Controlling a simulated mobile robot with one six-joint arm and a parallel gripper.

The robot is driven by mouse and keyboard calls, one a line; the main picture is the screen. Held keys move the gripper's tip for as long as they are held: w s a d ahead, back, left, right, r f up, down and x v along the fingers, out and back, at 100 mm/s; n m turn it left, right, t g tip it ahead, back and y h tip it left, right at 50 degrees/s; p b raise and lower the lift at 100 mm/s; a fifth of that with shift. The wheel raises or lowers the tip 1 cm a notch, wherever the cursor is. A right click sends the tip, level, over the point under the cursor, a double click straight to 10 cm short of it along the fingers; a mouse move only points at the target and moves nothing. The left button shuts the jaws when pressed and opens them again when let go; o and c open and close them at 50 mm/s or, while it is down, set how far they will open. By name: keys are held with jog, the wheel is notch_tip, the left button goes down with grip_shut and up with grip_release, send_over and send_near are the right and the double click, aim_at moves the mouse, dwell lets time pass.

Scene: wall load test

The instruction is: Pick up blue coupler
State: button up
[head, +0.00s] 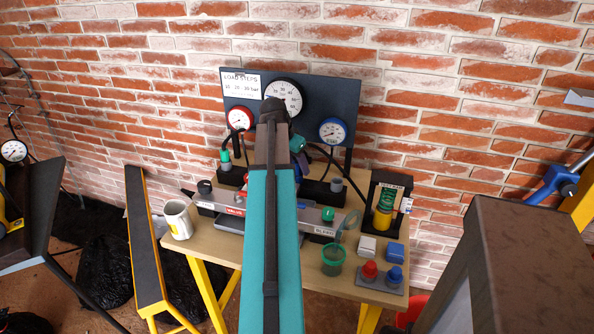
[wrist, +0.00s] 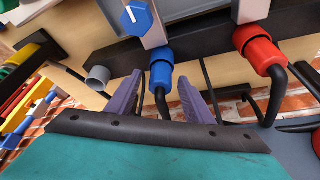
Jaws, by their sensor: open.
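The blue coupler (wrist: 161,74) sits upside down in the wrist view, with a black hose running from its lower end. It is in line with a pale block on the dark rail. My gripper (wrist: 159,80) is open, with its two purple fingers on either side of the coupler and hose. I see a gap on both sides; whether the fingertips reach fully past the coupler I cannot tell. My gripper (head: 299,158) shows only partly there.
A red coupler (wrist: 259,50) with its own hose is to the right in the wrist view. A blue knob (wrist: 137,20) and a grey socket (wrist: 97,77) are close by.

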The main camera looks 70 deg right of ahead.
jog(key=c, duration=1.1)
jog(key=shift+c, duration=0.2)
jog(key=shift+r+b, duration=0.4)
jog(key=shift+r, duration=4.6)
